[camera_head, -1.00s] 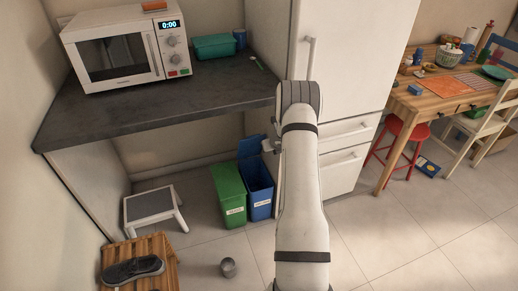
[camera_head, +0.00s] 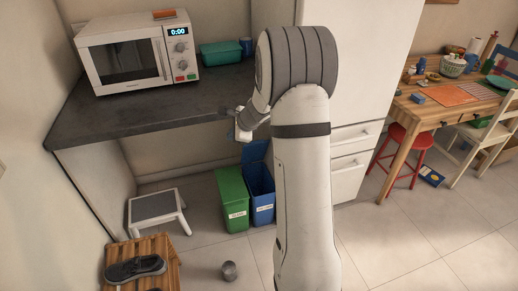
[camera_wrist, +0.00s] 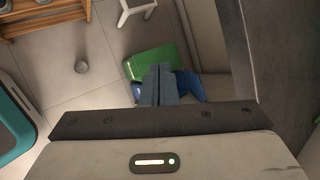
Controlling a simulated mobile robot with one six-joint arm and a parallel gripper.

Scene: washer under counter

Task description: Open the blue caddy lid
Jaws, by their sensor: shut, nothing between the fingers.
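The blue caddy (camera_head: 261,194) stands on the floor under the counter, right of the green caddy (camera_head: 232,198). Its lid (camera_head: 256,153) stands raised at the back, and the dark inside shows from above. In the wrist view the blue caddy (camera_wrist: 188,88) is partly hidden behind my fingers, and the green caddy's closed lid (camera_wrist: 148,61) shows beside it. My gripper (camera_wrist: 158,68) is shut and empty, pointing down above the caddies.
The counter (camera_head: 140,112) with a microwave (camera_head: 137,55) overhangs the caddies. A white fridge (camera_head: 375,70) stands to the right.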

